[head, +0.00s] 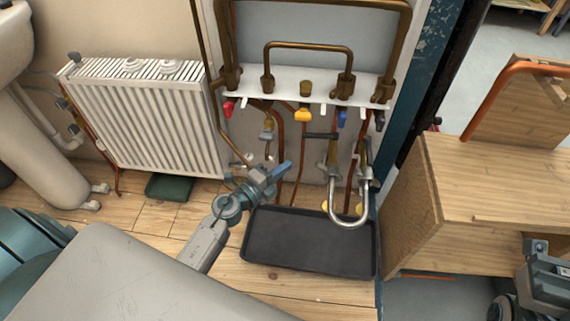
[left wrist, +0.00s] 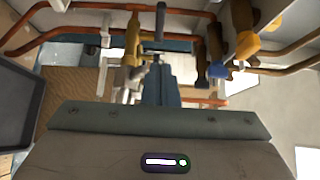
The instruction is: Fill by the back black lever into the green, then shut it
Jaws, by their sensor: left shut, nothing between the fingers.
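My left gripper (head: 283,170) is shut and empty, in front of the pipes at the booth's back wall. It also shows in the left wrist view (left wrist: 158,72), pointing at the pipework. A black lever (head: 320,135) sticks out level above the valves of the silver U-shaped hose (head: 348,220). A dark lever (left wrist: 160,20) beside a brass valve (left wrist: 133,40) shows ahead of the fingers, apparently not touched. Another black lever (head: 379,121) hangs at the manifold's right end. I cannot make out a gauge face or green zone. My right gripper (head: 538,250) is partly in view at the lower right.
Red (head: 229,107), yellow (head: 303,115) and blue (head: 342,117) levers hang under the white manifold shelf (head: 318,99). A black tray (head: 305,243) lies below. A white radiator (head: 145,115) stands left, a wooden bench (head: 490,190) right. Copper pipes crowd the wall.

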